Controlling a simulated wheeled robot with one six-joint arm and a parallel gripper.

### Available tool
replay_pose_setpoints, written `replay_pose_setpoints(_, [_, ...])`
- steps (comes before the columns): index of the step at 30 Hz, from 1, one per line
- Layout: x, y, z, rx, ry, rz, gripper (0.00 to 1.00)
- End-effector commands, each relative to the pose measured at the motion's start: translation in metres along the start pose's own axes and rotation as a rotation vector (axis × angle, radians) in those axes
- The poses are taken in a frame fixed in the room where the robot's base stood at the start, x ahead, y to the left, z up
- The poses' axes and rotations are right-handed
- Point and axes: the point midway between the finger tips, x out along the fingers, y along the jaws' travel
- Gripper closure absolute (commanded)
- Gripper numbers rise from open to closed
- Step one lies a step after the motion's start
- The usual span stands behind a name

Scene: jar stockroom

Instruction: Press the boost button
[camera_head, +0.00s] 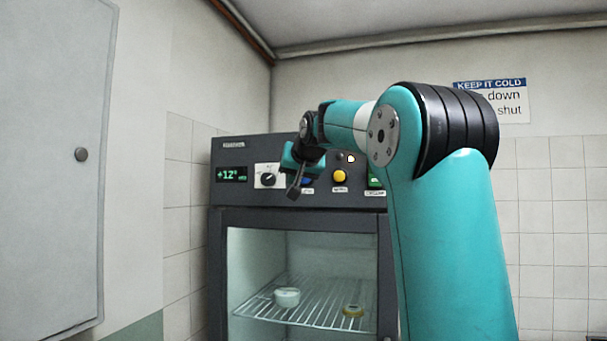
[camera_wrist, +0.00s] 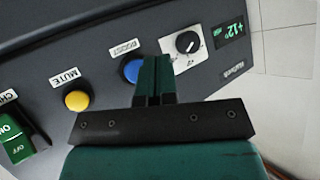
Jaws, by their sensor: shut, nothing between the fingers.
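The boost button is blue and round, on the dark control panel of the fridge. In the wrist view the boost button (camera_wrist: 131,70) has its "BOOST" label (camera_wrist: 125,48) beside it. My gripper (camera_wrist: 155,62) is shut and empty, its fingertips just beside the blue button on the knob side. I cannot tell whether they touch the panel. In the head view my gripper (camera_head: 294,190) is in front of the panel, and the boost button (camera_head: 308,182) is mostly hidden behind it.
A yellow mute button (camera_wrist: 77,100) and a green switch (camera_wrist: 12,135) lie on one side, a dial knob (camera_wrist: 187,42) and a "+12°" display (camera_wrist: 230,33) on the other. Below the panel, a glass-fronted fridge compartment holds a wire shelf (camera_head: 320,315) with a white jar (camera_head: 287,297).

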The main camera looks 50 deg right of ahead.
Motion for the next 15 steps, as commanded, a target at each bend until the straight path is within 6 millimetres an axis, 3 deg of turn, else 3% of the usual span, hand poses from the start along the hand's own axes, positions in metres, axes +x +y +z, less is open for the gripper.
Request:
replay_pose_setpoints(7, [0.023,0.018,-0.021,0.001,-0.002,0.002,1.0])
replay_pose_setpoints(15, [0.038,0.028,-0.029,0.0,-0.001,0.0,1.0])
